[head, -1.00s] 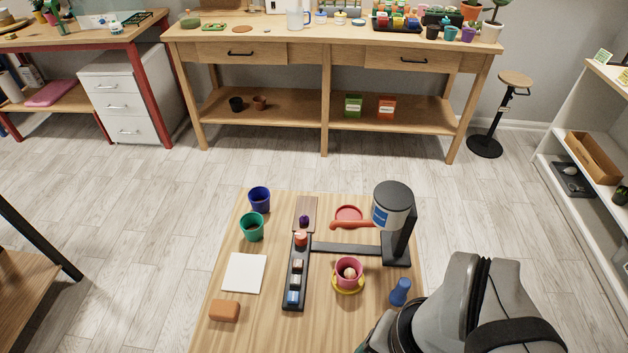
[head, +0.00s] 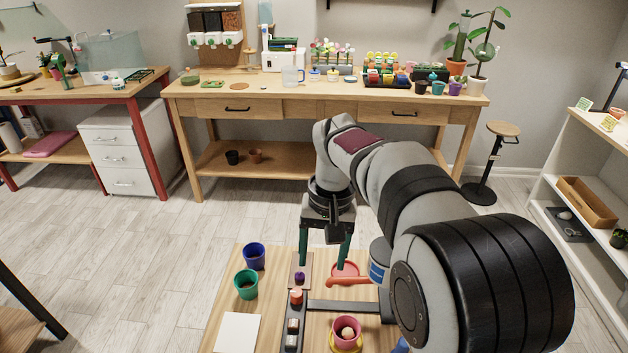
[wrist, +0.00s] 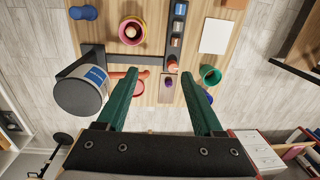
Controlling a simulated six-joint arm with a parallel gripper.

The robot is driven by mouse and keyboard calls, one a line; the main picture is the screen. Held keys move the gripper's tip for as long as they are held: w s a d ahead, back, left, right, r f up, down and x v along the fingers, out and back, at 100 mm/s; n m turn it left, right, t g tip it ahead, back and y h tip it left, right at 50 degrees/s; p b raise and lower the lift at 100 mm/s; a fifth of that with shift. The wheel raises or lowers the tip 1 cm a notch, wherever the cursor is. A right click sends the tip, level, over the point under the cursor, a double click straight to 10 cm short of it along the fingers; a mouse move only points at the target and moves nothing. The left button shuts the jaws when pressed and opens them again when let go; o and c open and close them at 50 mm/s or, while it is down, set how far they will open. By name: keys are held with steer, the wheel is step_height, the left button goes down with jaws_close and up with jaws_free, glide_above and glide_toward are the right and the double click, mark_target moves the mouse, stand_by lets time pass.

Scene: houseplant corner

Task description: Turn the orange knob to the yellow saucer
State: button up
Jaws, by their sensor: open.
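A small orange-red knob (head: 296,297) stands at the far end of a black bar (head: 302,324); it also shows in the wrist view (wrist: 172,64). An orange-red lever (head: 348,281) reaches left from a canister on a stand; I cannot tell which of the two is the task's knob. The yellow saucer (head: 338,347) lies under a pink pot (head: 347,331), at the near right; its rim shows in the wrist view (wrist: 121,33). My gripper (head: 325,260) points down above the table's far part, open and empty, its green fingers apart. In the wrist view the knob appears between the fingertips, apart from them.
A purple piece (head: 299,276) sits on a brown board just beyond the bar. A red saucer (head: 345,268) lies right of it. Blue (head: 254,256) and green (head: 246,284) pots and a white pad (head: 238,333) stand left. The canister (wrist: 82,90) stands close to the lever.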

steer(key=n, duration=0.2)
glide_toward(297, 292)
steer(key=f, duration=0.9)
steer(key=shift+a+f, duration=0.1)
steer(key=shift+a, duration=0.25)
jaws_close()
